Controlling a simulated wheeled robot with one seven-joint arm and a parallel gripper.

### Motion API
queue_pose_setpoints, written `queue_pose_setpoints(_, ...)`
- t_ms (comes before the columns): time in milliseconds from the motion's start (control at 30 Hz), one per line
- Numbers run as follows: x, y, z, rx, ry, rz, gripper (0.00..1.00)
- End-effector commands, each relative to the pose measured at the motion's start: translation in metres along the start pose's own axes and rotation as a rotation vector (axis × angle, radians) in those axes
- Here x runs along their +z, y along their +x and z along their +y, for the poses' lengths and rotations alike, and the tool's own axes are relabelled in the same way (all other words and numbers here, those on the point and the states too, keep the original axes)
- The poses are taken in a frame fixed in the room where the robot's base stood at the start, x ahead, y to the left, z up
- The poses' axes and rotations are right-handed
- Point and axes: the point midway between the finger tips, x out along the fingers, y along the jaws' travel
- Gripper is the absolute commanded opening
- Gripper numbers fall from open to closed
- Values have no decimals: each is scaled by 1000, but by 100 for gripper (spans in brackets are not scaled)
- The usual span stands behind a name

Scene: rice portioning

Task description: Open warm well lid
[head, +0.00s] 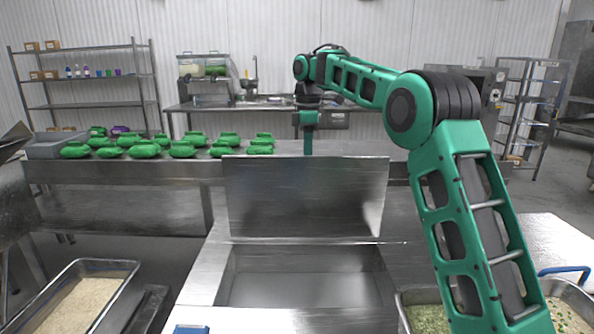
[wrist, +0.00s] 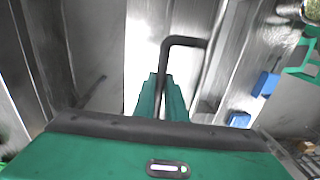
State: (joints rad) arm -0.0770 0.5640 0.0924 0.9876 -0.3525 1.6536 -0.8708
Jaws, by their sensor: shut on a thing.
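The metal warm well lid (head: 305,205) stands nearly upright at the rear edge of the well. The well (head: 305,290) below it is open and looks empty. My gripper (head: 308,145) is at the lid's top edge, partly hidden behind it. In the wrist view, my green fingers (wrist: 161,92) are shut on the dark bent lid handle (wrist: 185,41). The handle itself is hidden behind the lid in the head view.
A pan of rice (head: 85,305) sits at the lower left. A pan of green food (head: 428,318) is at the lower right, partly behind my arm. A blue item (head: 190,329) lies at the front edge.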

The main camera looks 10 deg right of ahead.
Motion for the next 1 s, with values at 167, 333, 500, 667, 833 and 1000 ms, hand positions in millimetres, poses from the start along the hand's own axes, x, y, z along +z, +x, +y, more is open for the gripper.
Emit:
queue_pose_setpoints(167, 0, 2, 22, 3, 6, -1, 0)
queue_pose_setpoints(333, -5, 3, 32, 7, -2, 3, 0)
queue_pose_setpoints(500, -9, 2, 36, 11, -8, 7, 0)
queue_pose_setpoints(667, -10, 2, 37, 11, -11, 8, 0)
queue_pose_setpoints(833, -10, 2, 37, 11, -12, 9, 0)
queue_pose_setpoints(1000, -8, 3, 37, 10, -11, 8, 29)
